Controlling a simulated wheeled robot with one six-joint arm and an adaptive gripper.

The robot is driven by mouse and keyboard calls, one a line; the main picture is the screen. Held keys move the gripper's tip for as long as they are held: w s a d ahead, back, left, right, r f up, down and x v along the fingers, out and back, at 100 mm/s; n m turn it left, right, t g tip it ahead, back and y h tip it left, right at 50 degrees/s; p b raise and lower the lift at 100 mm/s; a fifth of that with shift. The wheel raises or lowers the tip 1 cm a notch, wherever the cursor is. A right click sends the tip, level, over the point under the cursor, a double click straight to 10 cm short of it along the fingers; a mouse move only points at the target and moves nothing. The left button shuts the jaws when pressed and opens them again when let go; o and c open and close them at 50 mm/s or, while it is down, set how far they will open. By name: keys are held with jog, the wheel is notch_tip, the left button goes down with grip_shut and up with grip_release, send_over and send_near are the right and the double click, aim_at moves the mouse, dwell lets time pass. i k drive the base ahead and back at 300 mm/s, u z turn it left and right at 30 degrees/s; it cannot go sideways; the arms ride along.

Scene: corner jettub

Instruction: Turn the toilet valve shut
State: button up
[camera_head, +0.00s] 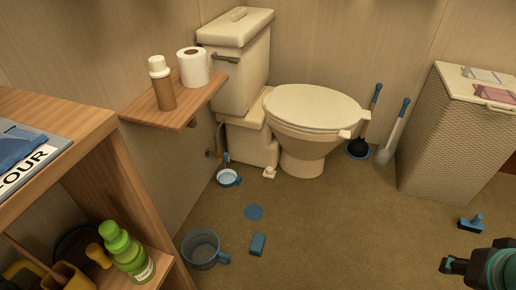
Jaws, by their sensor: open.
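The toilet (312,108) stands against the back wall, its lid down and its tank (238,75) behind. Low on the wall left of its base, a thin supply pipe and small fittings show, seemingly the toilet valve (218,146). It is too small and shaded to tell its handle's position. My gripper (450,265) is at the bottom right corner, open and only partly in view, with a dark finger pointing left. It is far from the valve, across the floor, and touches nothing that I can see.
A wooden shelf (140,110) with a bottle (162,84) and paper roll (194,67) overhangs left of the valve. A blue-rimmed cup (228,180), mug (203,250) and block (257,245) lie on the floor. A hamper (450,140) stands right.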

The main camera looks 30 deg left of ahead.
aim_at(226, 156)
jog(key=u, duration=0.05)
jog(key=i, duration=0.75)
jog(key=u, duration=0.65)
jog(key=i, duration=0.55)
jog(key=u, duration=0.5)
